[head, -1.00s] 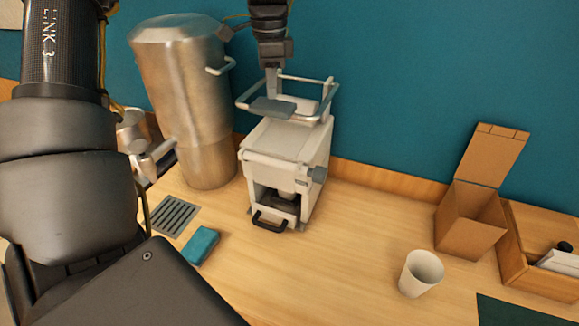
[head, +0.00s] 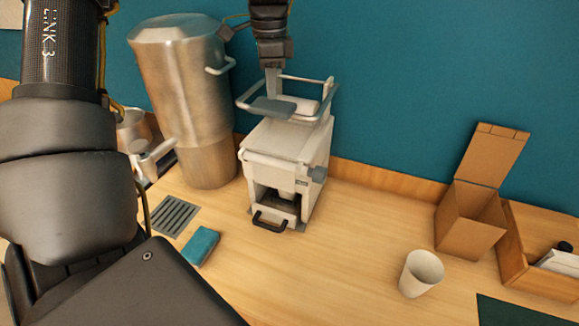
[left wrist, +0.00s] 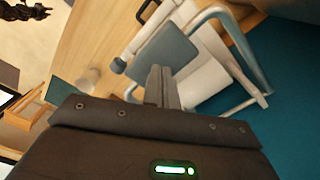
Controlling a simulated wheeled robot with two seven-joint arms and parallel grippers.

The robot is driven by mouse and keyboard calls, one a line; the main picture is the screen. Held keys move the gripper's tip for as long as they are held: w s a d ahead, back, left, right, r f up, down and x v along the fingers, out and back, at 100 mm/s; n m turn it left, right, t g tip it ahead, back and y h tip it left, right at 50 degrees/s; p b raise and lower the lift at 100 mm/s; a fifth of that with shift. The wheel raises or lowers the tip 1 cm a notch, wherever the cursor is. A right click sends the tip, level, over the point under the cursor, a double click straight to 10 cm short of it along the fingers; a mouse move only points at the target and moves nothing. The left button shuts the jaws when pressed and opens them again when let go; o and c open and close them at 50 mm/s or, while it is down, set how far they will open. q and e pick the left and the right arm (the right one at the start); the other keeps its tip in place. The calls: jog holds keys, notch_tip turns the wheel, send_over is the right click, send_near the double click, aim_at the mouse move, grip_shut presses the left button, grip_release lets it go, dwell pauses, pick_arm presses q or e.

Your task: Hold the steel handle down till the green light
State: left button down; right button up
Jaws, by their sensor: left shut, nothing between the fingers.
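The steel handle (head: 328,92) is a bent tube frame with a flat grey pad (head: 270,108) at its front. It is on top of the white machine (head: 290,140). My left gripper (head: 271,84) is shut and empty, pointing down over the pad. Its fingertips look to be at the pad; I cannot tell how firmly they touch. In the left wrist view the closed fingers (left wrist: 161,86) are beside the grey pad (left wrist: 166,54). No green light shows on the machine. A green lamp (left wrist: 174,169) glows on my gripper's own body. A small dark jointed shape at that view's upper left may be my right gripper.
A large steel urn (head: 185,100) stands close left of the machine. A drain grate (head: 175,215) and a blue sponge (head: 201,246) lie in front. A white cup (head: 421,272), an open cardboard box (head: 468,222) and a wooden tray (head: 512,252) are at right. The counter between is clear.

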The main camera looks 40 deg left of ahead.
pick_arm(q)
jog(key=shift+f+b, duration=4)
jog(key=shift+f, duration=0.25)
jog(key=shift+s, duration=0.1)
jog(key=shift+r, duration=0.1)
notch_tip(320, 180, up, 12)
jog(key=p, duration=1)
jog(key=shift+f, duration=0.35)
